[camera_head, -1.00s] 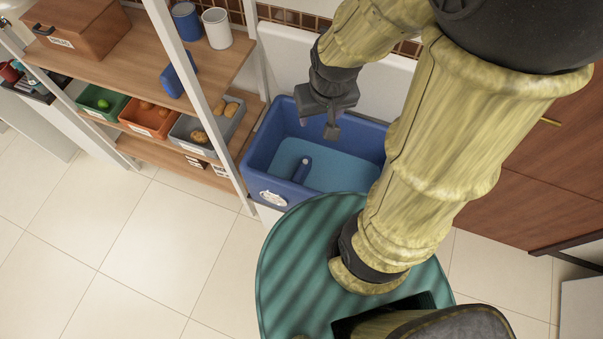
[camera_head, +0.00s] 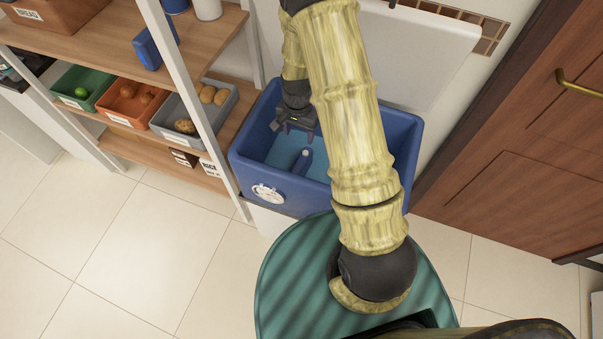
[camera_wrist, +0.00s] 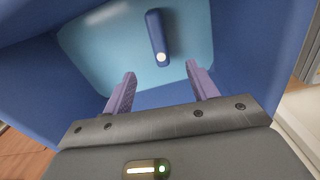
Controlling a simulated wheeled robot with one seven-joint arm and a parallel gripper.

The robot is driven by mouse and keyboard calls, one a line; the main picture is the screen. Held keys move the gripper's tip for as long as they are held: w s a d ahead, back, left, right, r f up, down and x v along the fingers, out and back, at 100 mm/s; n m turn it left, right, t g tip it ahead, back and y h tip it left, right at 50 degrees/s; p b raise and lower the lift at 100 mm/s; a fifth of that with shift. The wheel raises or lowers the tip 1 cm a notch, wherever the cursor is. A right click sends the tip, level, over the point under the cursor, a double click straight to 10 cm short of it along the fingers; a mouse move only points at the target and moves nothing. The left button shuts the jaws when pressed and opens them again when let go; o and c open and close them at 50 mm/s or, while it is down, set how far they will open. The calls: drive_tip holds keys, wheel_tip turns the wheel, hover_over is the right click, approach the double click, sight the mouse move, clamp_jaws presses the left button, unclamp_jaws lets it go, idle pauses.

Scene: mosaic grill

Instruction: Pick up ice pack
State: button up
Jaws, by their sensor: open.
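The ice pack is not plainly marked. A blue, rounded, bar-shaped item with a pale round end, which may be it, lies (camera_head: 303,161) on the light-blue floor of the blue bin (camera_head: 412,150). In the wrist view this blue item (camera_wrist: 156,32) is ahead of the fingers, slightly left of the middle of the gap. My gripper (camera_head: 296,132) reaches down into the bin, above the item and apart from it. In the wrist view my gripper (camera_wrist: 161,88) is open, with nothing between its fingers.
The bin's walls stand around my gripper, with a raised white lid (camera_head: 425,55) behind. A wooden shelf (camera_head: 85,50) at left holds green, orange and grey (camera_head: 222,118) food bins and a blue item (camera_head: 155,42). A brown cabinet (camera_head: 510,150) stands at right.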

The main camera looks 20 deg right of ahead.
drive_tip(key=shift+d, duration=0.1)
approach(301, 161)
drive_tip(key=f, duration=0.3)
drive_tip(key=f+p, duration=0.1)
drive_tip(key=f, duration=0.1)
drive_tip(key=shift+a+f, duration=0.2)
drive_tip(key=shift+a, duration=0.05)
drive_tip(key=shift+f, duration=0.1)
idle(0.3)
drive_tip(key=shift+d+f+p, duration=0.15)
drive_tip(key=shift+f+p, duration=0.05)
drive_tip(key=shift+f, duration=1.1)
drive_tip(key=shift+d+f+p, duration=0.15)
drive_tip(key=shift+f+p, duration=0.05)
drive_tip(key=shift+f, duration=1.05)
clamp_jaws()
drive_tip(key=shift+r, duration=0.2)
